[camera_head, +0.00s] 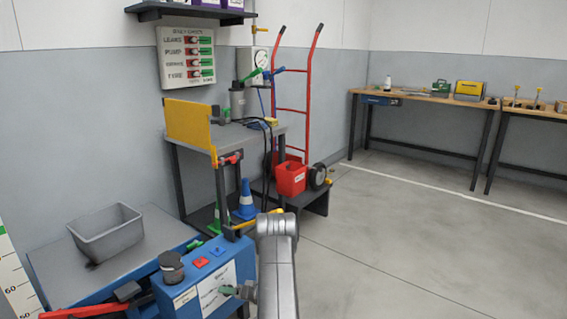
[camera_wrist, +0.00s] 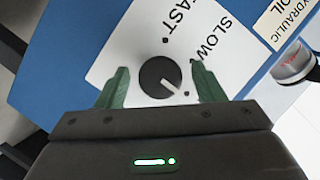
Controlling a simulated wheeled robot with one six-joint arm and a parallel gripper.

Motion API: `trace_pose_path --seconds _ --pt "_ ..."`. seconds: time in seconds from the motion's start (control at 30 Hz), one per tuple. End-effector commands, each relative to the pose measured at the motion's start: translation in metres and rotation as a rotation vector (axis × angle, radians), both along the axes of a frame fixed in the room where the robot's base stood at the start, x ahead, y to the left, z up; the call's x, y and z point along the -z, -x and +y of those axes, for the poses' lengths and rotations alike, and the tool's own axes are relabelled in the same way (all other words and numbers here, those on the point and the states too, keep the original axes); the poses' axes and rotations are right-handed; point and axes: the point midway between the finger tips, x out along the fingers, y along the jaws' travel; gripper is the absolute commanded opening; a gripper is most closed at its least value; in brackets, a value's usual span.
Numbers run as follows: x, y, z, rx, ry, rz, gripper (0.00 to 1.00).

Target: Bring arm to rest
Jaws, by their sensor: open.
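My gripper (camera_wrist: 161,84) is open, with its two green fingers apart on either side of a black round knob (camera_wrist: 160,77) in the wrist view. The knob has a white pointer line and sits on a white plate (camera_wrist: 140,40) marked FAST and SLOW. In the head view my gripper (camera_head: 230,290) is low in the middle, at the front of a blue control box (camera_head: 180,300). My grey arm (camera_head: 278,265) reaches in from the bottom and hides part of that area.
A grey bin (camera_head: 107,236) stands on the platform left of the box. Behind are a yellow panel (camera_head: 189,124), a blue cone (camera_head: 246,200), a red bucket (camera_head: 291,179) and a red hand truck (camera_head: 306,90). A workbench (camera_head: 425,98) lines the back wall. Floor at right is clear.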

Motion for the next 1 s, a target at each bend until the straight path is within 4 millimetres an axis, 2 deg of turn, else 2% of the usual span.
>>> trace_pose_path --seconds 1.0 --pt "-0.0007 0.0024 0.0018 -0.001 0.432 -0.555 0.62"
